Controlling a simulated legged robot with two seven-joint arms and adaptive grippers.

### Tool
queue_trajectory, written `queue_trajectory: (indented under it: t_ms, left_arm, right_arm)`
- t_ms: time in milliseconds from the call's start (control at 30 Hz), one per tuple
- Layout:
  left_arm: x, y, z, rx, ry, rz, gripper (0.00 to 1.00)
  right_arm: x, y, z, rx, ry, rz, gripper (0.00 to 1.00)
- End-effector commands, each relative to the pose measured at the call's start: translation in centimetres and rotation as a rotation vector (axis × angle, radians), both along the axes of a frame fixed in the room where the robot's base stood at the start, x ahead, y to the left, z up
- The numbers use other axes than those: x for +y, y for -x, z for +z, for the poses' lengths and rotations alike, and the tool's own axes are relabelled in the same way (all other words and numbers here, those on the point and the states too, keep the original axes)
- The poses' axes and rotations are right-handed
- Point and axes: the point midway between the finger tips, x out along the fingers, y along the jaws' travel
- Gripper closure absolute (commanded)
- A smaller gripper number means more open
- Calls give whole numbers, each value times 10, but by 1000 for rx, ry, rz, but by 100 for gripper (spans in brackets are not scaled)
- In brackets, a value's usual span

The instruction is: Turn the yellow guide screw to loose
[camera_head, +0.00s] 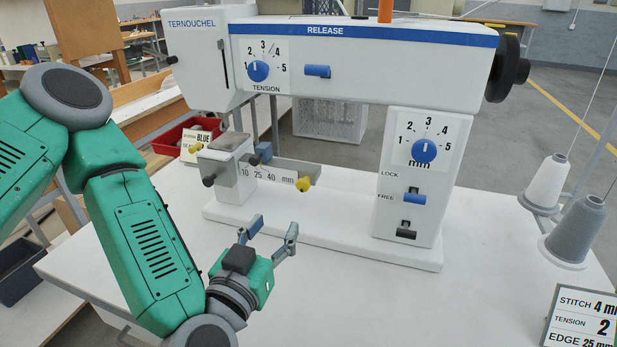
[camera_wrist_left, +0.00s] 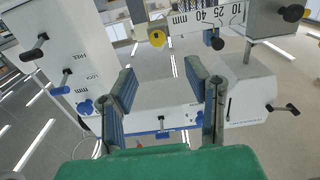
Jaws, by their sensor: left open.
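The yellow guide screw (camera_head: 303,184) sits at the right end of the grey guide bar (camera_head: 275,172), which is marked 10, 25, 40 mm, low on the white press. In the wrist view the yellow guide screw (camera_wrist_left: 157,38) shows at the top, beyond and between the fingertips, beside the 40 mark. My left gripper (camera_head: 274,229) is open and empty, below and left of the screw and in front of the press base. Its two separate fingers also show in the wrist view (camera_wrist_left: 160,78), apart from the screw. My right gripper is not in view.
The press's blue tension dial (camera_head: 258,71), stitch dial (camera_head: 424,150) and lock lever (camera_head: 413,198) are nearby. Thread cones (camera_head: 575,230) stand at right, with a setting card (camera_head: 585,318) in front. A red bin (camera_head: 178,135) is behind left. The white tabletop before the press is clear.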

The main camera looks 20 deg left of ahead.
Motion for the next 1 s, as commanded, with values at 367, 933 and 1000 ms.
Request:
queue_trajectory:
  t_ms: [367, 933, 1000]
  left_arm:
    - [-14, -73, 3, -5, -10, 3, 57]
    - [-10, -134, 1, 0, -6, 0, 57]
    - [-12, -133, 1, -1, -7, -1, 57]
  right_arm:
    - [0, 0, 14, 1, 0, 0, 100]
    - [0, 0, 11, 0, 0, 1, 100]
    - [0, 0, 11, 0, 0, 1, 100]
